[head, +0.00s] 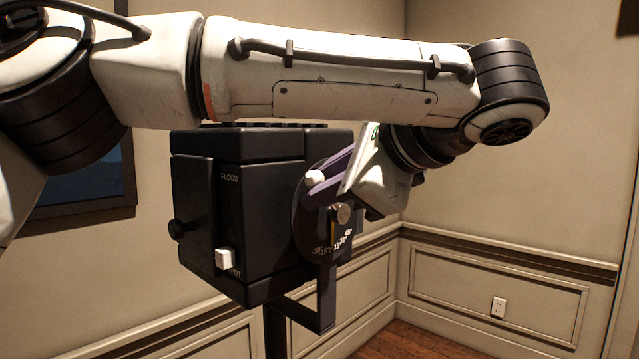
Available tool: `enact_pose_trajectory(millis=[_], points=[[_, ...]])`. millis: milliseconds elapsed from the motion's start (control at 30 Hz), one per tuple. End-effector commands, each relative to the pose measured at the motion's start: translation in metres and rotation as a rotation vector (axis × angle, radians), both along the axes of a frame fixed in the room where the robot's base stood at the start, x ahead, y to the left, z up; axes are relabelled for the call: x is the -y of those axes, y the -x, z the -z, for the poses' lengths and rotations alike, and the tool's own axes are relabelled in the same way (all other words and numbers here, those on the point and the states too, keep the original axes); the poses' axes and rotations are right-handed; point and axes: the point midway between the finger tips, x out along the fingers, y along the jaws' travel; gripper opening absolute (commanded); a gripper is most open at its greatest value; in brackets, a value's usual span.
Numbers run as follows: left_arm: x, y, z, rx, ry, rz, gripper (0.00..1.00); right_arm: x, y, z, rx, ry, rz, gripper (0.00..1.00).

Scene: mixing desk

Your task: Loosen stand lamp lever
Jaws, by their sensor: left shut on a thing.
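The stand lamp (240,200) is a black box-shaped head on a black bracket and stand, in the middle of the head view. Its left-facing side carries a white slider (224,259) by the words FLOOD and SPOT. A round dark disc with a metal knob (343,213) sits on its right side. My left gripper (320,184), with purple fingers, is at this disc. It is shut on the lamp's lever, whose white tip (315,177) shows at the fingers. The rest of the lever is mostly hidden by the fingers. My right gripper is not in view.
My left arm spans the top of the view, just above the lamp. A dark framed picture (85,203) hangs on the wall behind at left. Panelled walls meet in a corner, with an outlet (498,307) low at right. The wooden floor (410,343) looks clear there.

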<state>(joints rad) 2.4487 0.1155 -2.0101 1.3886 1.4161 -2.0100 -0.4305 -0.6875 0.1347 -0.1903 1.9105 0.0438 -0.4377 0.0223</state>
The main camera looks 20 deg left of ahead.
Motion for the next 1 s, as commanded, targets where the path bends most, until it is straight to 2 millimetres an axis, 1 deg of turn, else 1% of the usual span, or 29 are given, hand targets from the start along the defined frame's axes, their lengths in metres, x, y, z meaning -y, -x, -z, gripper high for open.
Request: enact_pose_trajectory(millis=[67, 100, 200, 467, 567, 667, 900, 1000], points=[[0.0, 0.0, 0.0, 0.002, -0.001, 0.001, 0.0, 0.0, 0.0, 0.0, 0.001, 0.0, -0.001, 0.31], [0.0, 0.0, 0.0, 0.002, -0.001, 0.001, 0.21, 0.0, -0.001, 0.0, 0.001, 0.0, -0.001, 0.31], [0.0, 0.0, 0.0, 0.001, 0.0, 0.0, 0.36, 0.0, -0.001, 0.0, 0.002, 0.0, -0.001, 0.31], [0.0, 0.0, 0.0, 0.001, 0.0, 0.0, 0.36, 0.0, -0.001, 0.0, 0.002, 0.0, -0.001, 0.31], [0.005, 0.003, -0.003, 0.003, -0.001, 0.001, 0.36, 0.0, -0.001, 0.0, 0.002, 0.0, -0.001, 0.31], [0.015, 0.009, -0.009, 0.005, -0.002, 0.001, 0.36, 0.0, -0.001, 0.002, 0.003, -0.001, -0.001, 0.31], [0.053, 0.031, -0.029, 0.005, -0.004, 0.001, 0.36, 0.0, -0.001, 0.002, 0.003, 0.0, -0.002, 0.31], [0.066, 0.038, -0.036, 0.006, -0.002, 0.001, 0.36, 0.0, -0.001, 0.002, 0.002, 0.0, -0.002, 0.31]])
